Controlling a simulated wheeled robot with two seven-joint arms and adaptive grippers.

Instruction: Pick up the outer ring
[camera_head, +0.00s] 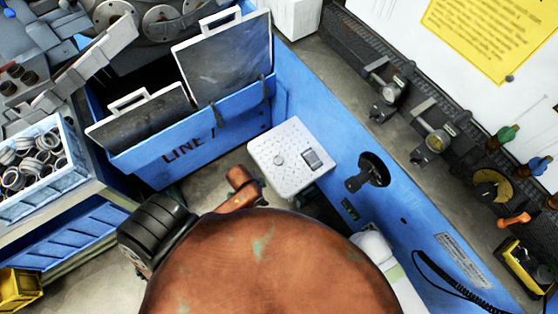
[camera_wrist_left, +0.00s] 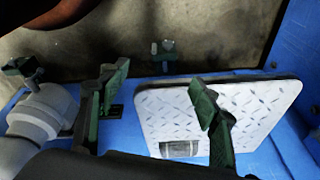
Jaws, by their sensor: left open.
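Several grey metal rings (camera_head: 33,160) lie loosely heaped in a light blue crate (camera_head: 62,187) at the left edge of the head view. I cannot tell which of them is the outer ring. My left gripper (camera_wrist_left: 160,82) shows in the left wrist view with two dark green fingers spread apart and nothing between them. One finger overlaps the white tread-patterned plate (camera_wrist_left: 262,100) in that view. No ring shows in the left wrist view. I cannot clearly make out the left gripper in the head view, and my right gripper is not in view.
A blue bin (camera_head: 190,145) marked LINE stands right of the crate, under grey machine parts. The white plate with a small dark window also shows in the head view (camera_head: 272,180). A blue panel (camera_head: 405,225) runs along the right. A yellow bin (camera_head: 20,290) is at lower left.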

